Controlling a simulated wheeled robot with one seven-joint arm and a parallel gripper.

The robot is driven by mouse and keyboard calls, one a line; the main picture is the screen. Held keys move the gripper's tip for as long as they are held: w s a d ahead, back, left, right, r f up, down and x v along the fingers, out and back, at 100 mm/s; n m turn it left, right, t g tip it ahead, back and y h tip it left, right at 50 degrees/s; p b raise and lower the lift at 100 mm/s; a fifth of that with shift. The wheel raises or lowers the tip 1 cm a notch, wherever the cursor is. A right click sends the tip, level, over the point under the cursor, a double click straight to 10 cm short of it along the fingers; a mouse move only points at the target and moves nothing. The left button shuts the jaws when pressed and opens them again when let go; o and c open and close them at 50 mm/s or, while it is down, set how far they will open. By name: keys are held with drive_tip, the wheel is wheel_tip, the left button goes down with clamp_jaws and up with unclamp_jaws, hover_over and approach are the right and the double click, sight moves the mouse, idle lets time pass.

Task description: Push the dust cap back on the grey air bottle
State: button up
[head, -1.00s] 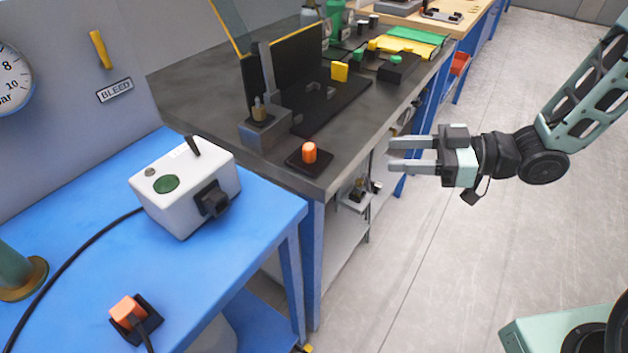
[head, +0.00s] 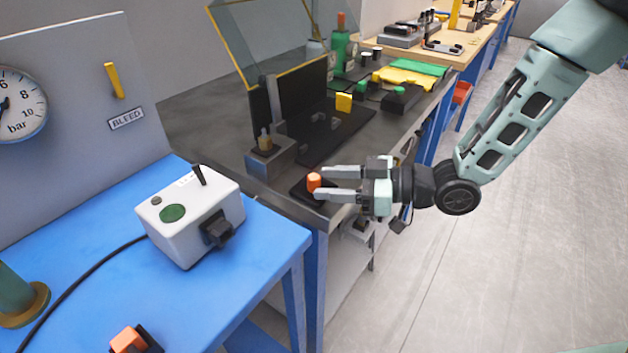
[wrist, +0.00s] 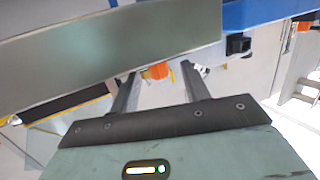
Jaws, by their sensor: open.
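A small orange cap (head: 314,181) stands on a dark pad at the near corner of the dark bench; it looks like the dust cap. My gripper (head: 321,183) is open, its fingertips right at the cap. In the wrist view, the orange cap (wrist: 156,72) shows between the tips of my gripper (wrist: 161,68), and I cannot tell whether either finger touches it. I cannot pick out the grey air bottle for certain. A green bottle (head: 340,52) with an orange top stands at the back of the bench.
A grey block with a brass fitting (head: 265,142) stands just behind the cap, near a hinged clear guard (head: 262,45). A white control box (head: 190,215) sits on the blue bench (head: 270,240) at left. Open floor (head: 500,250) lies to the right.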

sight(314, 180)
drive_tip(key=shift+x, duration=1.85)
drive_tip(key=shift+w, duration=0.15)
clamp_jaws()
